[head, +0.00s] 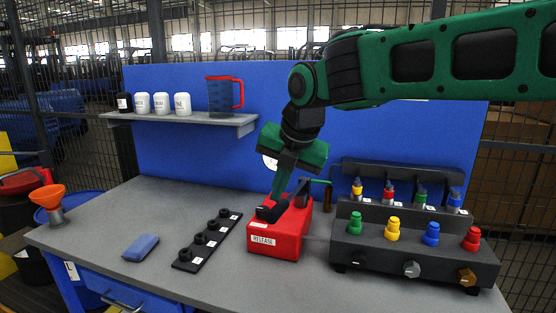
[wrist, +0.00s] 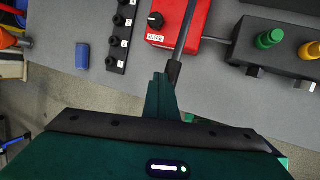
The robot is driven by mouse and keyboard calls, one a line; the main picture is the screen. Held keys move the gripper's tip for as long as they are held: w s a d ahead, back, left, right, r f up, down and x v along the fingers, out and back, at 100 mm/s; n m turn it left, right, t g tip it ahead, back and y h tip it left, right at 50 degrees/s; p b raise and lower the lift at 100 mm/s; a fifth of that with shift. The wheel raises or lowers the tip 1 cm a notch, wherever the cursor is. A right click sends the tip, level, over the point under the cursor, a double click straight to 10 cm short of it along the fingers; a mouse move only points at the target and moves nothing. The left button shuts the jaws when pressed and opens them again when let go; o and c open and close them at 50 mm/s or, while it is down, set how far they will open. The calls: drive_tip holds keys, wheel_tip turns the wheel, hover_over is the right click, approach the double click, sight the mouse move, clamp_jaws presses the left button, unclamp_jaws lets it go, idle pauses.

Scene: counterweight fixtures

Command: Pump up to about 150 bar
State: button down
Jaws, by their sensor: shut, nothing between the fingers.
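The red pump (head: 278,240) with a RELEASE label stands on the grey bench; it also shows in the wrist view (wrist: 190,32). A black release knob (wrist: 155,20) sits on it in the wrist view. A grey lever with a black grip (wrist: 174,72) reaches out from the pump. A round white gauge (head: 268,162) shows behind my gripper, mostly hidden, its reading not legible. My gripper (head: 277,196) is shut and empty, pointing down above the pump; in the wrist view its fingertips (wrist: 160,80) are beside the lever's grip. I cannot tell whether they touch.
A dark valve block (head: 415,250) with coloured knobs stands right of the pump. A black strip (head: 208,240) with several sockets and a blue sponge (head: 141,247) lie left. An orange funnel (head: 48,198) stands at the left edge. A shelf (head: 190,119) hangs behind.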

drive_tip(key=shift+d+f, duration=0.1)
drive_tip(key=shift+f, duration=0.6)
drive_tip(key=shift+r, duration=1.75)
drive_tip(key=s+d+f+m+g+h, duration=0.1)
drive_tip(key=s+d+f+m, duration=0.2)
drive_tip(key=d+m, duration=0.4)
drive_tip(key=s+d+f+m+h, duration=0.1)
drive_tip(key=s+d+f+m, duration=0.3)
drive_tip(key=d, duration=0.6)
drive_tip(key=s+d+f+m+g+h, duration=0.1)
drive_tip(key=d+m, duration=0.6)
drive_tip(key=d, duration=0.1)
drive_tip(key=s+d+f+m+g, duration=0.1)
drive_tip(key=s+d+f+m, duration=0.2)
drive_tip(key=s+m, duration=0.4)
drive_tip(key=s+d+f+m, duration=0.4)
drive_tip(key=s+d+m, duration=0.1)
drive_tip(key=s+m, duration=0.1)
drive_tip(key=s+d+f+m+g, duration=0.1)
drive_tip(key=s+d+f+m, duration=0.2)
drive_tip(key=s+m, duration=0.4)
drive_tip(key=shift+s+d+f+m+g+y, duration=0.3)
drive_tip(key=shift+s+d+f+m+y, duration=0.15)
drive_tip(key=shift+d, duration=0.3)
